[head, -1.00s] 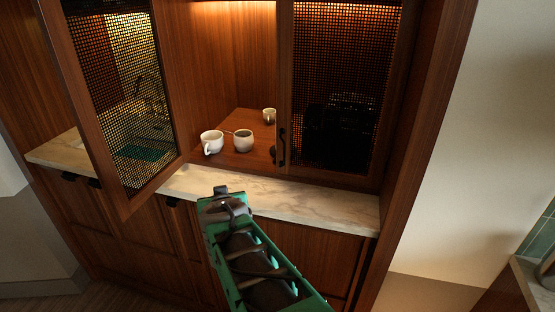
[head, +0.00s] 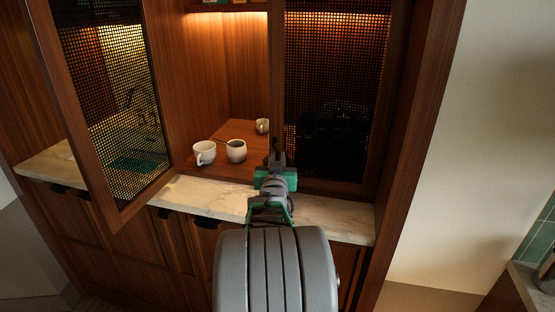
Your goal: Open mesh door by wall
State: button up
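The right mesh door (head: 338,90), the one by the pale wall, is closed in its wooden frame. Its dark handle, on the left stile, is hidden behind my gripper. My gripper (head: 276,156) is raised in front of that stile, at the handle's height. I see it from behind and cannot tell whether its fingers are open or shut, or touch the handle. The left mesh door (head: 110,100) stands open, swung out toward me.
Two white cups (head: 204,152) (head: 236,150) and a smaller cup (head: 262,126) stand on the wooden surface inside the open cabinet. A marble counter ledge (head: 215,197) runs below the doors. The pale wall (head: 440,150) is at the right. Dark shapes show behind the right mesh.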

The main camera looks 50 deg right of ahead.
jog(key=shift+c, duration=0.3)
grip_shut()
dwell(1.1)
